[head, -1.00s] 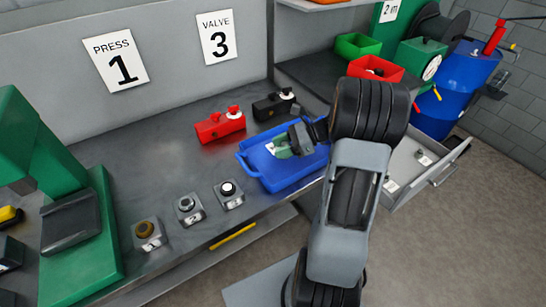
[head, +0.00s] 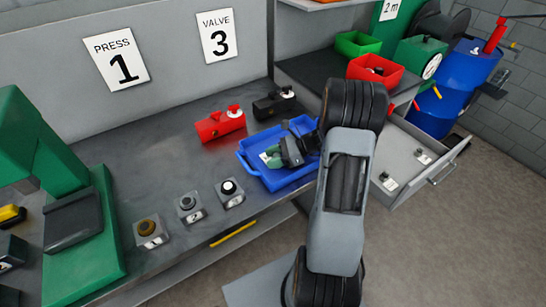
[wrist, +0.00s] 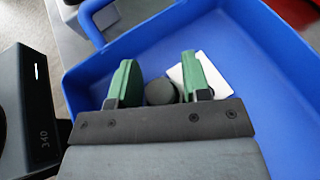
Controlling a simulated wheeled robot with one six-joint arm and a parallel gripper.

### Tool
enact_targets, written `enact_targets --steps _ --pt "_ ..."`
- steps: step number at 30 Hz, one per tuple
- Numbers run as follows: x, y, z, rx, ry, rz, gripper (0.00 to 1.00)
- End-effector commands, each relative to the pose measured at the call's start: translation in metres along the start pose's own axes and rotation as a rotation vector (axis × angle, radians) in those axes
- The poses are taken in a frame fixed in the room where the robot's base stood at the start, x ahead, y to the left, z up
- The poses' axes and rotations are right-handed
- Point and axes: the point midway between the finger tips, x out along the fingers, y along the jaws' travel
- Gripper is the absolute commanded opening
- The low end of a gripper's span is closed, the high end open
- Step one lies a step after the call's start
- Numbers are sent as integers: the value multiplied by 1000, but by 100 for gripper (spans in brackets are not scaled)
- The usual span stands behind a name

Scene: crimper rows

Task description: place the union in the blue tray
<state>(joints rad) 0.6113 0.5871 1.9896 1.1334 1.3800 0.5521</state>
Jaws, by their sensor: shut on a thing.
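The blue tray (head: 284,183) sits on the grey bench at the front right. It also fills much of the wrist view (wrist: 275,65). My gripper (head: 270,157) reaches down over the tray, its green fingers pointing into it. In the wrist view my gripper (wrist: 161,82) is shut on a dark round piece, the union (wrist: 161,92), which shows between the two green fingers. A white card or label (wrist: 216,76) shows beside the right finger; I cannot tell whether it is attached to the union. The union's underside and any contact with the tray floor are hidden.
A red valve body (head: 220,126) and a black one (head: 273,104) stand behind the tray. Several small labelled blocks (head: 188,207) stand to its left, with the green press (head: 85,235) beyond. An open drawer (head: 413,160) lies to the right.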

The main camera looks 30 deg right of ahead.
Motion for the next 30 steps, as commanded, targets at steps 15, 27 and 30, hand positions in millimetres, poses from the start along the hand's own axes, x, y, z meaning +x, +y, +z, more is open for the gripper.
enact_targets --steps 15,27,30 --pt "1 0 -2 0 0 0 69" --pt "-31 -1 -1 0 0 -5 69" --pt "-51 -1 -1 0 1 -5 69"
